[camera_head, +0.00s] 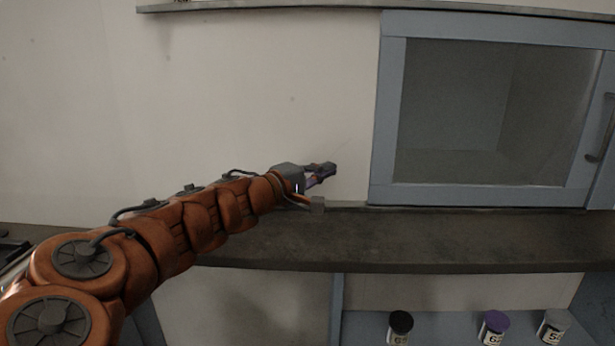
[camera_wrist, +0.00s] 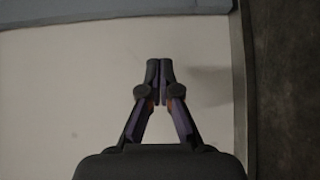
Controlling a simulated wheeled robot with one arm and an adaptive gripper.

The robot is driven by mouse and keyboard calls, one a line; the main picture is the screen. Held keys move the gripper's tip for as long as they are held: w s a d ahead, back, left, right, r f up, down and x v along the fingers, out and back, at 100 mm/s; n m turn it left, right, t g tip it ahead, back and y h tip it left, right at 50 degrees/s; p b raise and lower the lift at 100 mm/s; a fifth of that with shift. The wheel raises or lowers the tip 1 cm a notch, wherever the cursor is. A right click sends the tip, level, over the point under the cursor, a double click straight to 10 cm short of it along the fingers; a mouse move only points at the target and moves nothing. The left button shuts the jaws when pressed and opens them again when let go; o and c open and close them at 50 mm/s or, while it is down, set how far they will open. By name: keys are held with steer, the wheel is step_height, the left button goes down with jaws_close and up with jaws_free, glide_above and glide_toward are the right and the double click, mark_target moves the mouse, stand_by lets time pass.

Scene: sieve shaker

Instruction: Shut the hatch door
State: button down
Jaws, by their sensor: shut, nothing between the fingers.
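The hatch is a blue-grey framed unit (camera_head: 388,120) at the right of the head view. A pale, empty-looking interior shows through its large rectangular window or opening. A dark vertical handle (camera_head: 605,128) is on the right side, near the picture's edge. The right side is cut off, and I cannot tell how far the door stands open. My gripper (camera_head: 328,169) is left of the hatch frame, in front of the pale wall and apart from the handle. In the wrist view my gripper's fingertips (camera_wrist: 159,75) are together with nothing between them.
A dark counter ledge (camera_head: 400,238) runs below the hatch and my gripper. Below it, a shelf holds a black-lidded jar (camera_head: 400,324), a purple-lidded jar (camera_head: 494,325) and a grey-lidded jar (camera_head: 554,325). The wall (camera_head: 270,90) left of the hatch is clear.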

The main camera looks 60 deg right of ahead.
steer(key=shift+v, duration=2.4)
